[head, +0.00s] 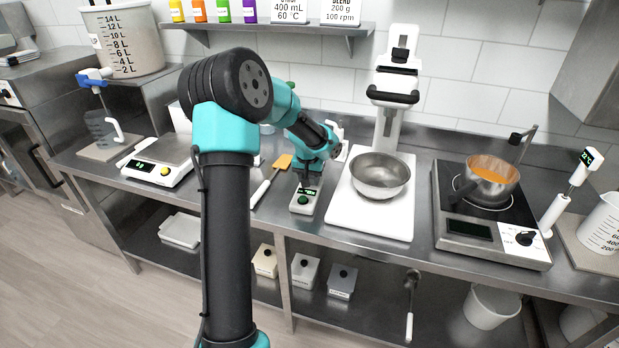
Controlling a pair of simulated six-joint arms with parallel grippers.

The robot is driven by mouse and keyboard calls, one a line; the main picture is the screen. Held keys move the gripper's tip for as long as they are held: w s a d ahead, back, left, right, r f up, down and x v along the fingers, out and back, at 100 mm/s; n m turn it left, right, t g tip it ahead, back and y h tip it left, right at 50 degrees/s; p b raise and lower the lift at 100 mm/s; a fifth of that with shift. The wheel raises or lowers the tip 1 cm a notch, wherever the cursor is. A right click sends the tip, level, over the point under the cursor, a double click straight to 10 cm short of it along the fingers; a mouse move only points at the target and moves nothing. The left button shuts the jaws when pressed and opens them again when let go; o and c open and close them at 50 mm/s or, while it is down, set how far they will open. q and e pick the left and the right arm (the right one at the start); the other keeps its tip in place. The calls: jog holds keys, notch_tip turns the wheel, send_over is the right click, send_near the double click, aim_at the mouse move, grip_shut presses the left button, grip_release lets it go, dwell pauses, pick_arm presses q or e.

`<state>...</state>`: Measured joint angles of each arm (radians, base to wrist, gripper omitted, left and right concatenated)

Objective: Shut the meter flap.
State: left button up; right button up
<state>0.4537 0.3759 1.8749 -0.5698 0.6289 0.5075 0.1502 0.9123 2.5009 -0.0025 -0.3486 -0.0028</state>
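A small white meter (303,207) with a dark display and a green round part lies on the steel counter, left of the white stand. My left arm reaches over the counter, and my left gripper (309,183) points down at the far end of the meter. Its fingers are small and dark here, so I cannot tell whether they are open or shut, or whether they touch the meter. The meter's flap is not clear at this size, and the gripper partly covers that end. My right gripper is not in view.
A steel bowl (380,174) sits on the white stand's base (347,216) to the right. A spatula (271,180) lies just left of the meter. A scale (158,162) stands further left. A pot (491,184) of orange liquid is on the hotplate (452,230).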

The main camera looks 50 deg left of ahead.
aim_at(307, 191)
pick_arm(q)
jog(key=o, duration=0.9)
jog(key=shift+r, duration=0.1)
jog(key=r, duration=0.5)
jog(key=s+d+r, duration=0.1)
jog(key=r, duration=0.5)
jog(key=s+r, duration=0.1)
jog(key=r, duration=0.5)
jog(key=shift+s+d, duration=0.25)
jog(key=shift+d, duration=0.05)
